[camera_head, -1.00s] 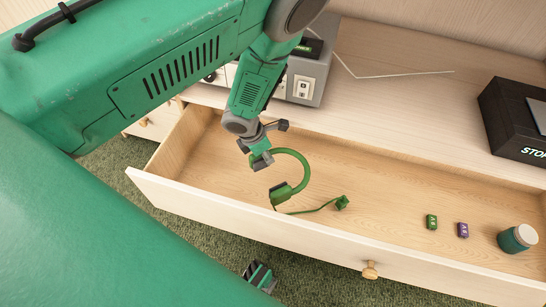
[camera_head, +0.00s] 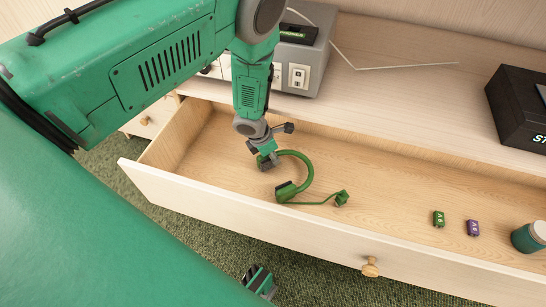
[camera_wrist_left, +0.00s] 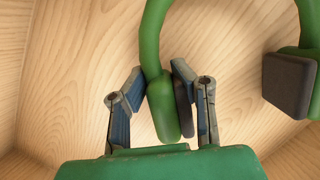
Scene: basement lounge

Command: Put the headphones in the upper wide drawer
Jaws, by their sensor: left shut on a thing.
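The green headphones (camera_head: 307,172), with dark ear pads and a thin microphone arm, are inside the open wide drawer (camera_head: 215,207), at its left part. My left gripper (camera_head: 268,160) reaches down into the drawer and is shut on one ear cup. In the left wrist view the fingers (camera_wrist_left: 162,105) stand on both sides of that green cup (camera_wrist_left: 163,108) and its dark pad. The other ear cup (camera_wrist_left: 290,82) is free at the right. I cannot tell whether the headphones touch the drawer bottom.
A green die (camera_head: 438,219), a purple die (camera_head: 473,228) and a teal jar (camera_head: 528,237) are in the drawer's right part. A grey box with sockets (camera_head: 300,70) and a black box (camera_head: 515,105) stand on the cabinet top. The drawer's middle is clear.

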